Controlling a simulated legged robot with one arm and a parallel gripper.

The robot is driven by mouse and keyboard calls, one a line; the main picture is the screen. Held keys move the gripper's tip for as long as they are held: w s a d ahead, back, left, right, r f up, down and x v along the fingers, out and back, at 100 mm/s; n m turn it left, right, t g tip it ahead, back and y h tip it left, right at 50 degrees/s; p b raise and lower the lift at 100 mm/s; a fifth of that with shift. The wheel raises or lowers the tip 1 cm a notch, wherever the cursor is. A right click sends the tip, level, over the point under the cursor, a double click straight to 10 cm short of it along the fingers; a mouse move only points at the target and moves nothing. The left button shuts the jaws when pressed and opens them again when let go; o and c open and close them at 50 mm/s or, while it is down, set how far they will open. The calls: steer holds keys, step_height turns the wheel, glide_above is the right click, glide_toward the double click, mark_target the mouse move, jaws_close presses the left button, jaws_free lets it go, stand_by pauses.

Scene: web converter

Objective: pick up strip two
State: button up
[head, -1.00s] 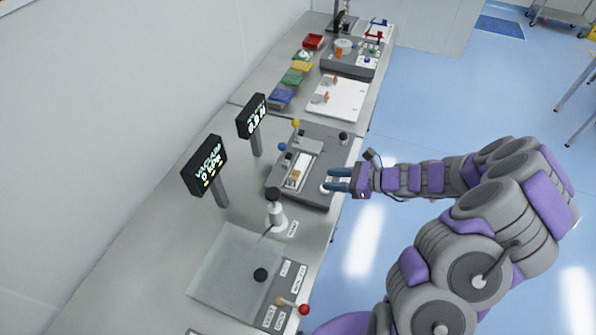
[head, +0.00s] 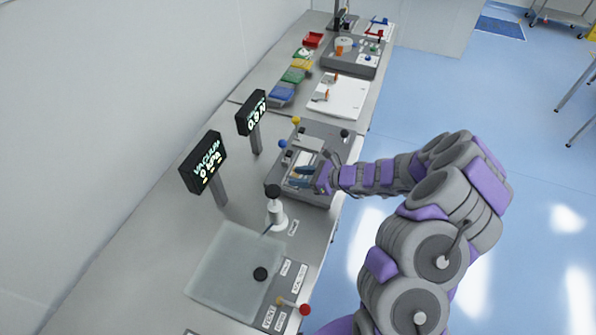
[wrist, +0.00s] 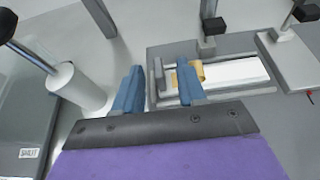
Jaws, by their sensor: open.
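My gripper (head: 303,176) is open over the grey fixture (head: 322,134) in the middle of the bench. In the wrist view the two blue fingers of my gripper (wrist: 160,70) stand apart with nothing held between them. A pale strip (wrist: 238,71) lies flat in the fixture's slot, with a gold-coloured piece (wrist: 197,71) at its near end. The right finger overlaps the gold piece in the picture; I cannot tell whether they touch. No number shows on the strip, so I cannot confirm that it is strip two. In the head view my gripper largely hides it.
A white post with a black knob (head: 274,212) stands near my gripper. Two display posts, VACUUM (head: 205,162) and a force readout (head: 251,112), rise behind. A glassy plate (head: 228,268) lies in front. Coloured bins (head: 293,76) and a white board (head: 340,98) are farther back.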

mark_target(290, 176)
steer(key=b+x, duration=0.1)
steer(key=x, duration=0.3)
steer(key=shift+s+d+f, duration=0.1)
steer(key=shift+s, duration=0.05)
steer(key=shift+x, duration=0.75)
jaws_close()
